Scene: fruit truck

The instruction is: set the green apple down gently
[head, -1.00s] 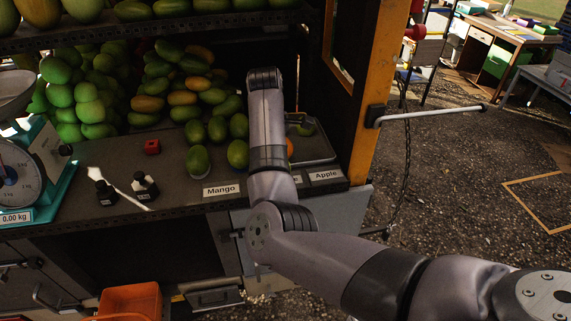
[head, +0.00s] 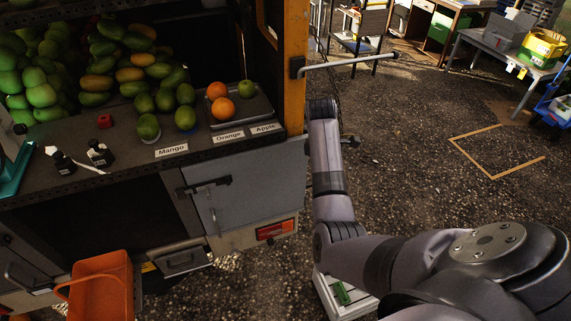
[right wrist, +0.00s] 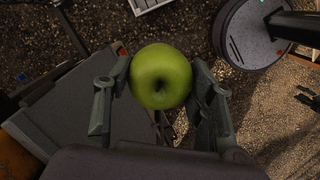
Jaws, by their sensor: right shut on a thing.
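In the right wrist view, a green apple (right wrist: 160,78) sits between the two fingers of my right gripper (right wrist: 160,85), which is shut on it. Gravel ground shows below the apple, and it is held in the air. In the head view, this gripper and its apple are hidden behind my right arm, which now reaches past the right end of the truck counter. Another green apple (head: 246,88) lies on a metal tray (head: 256,108) on the counter, beside two oranges (head: 223,108). My left gripper is not in view.
Mangoes (head: 148,127) are piled left of the tray. Labels for mango, orange and apple (head: 265,128) line the counter's front edge. A yellow post (head: 292,90) with a metal bar (head: 340,62) stands at the truck's right side. An orange basket (head: 100,290) sits below. Open gravel lies to the right.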

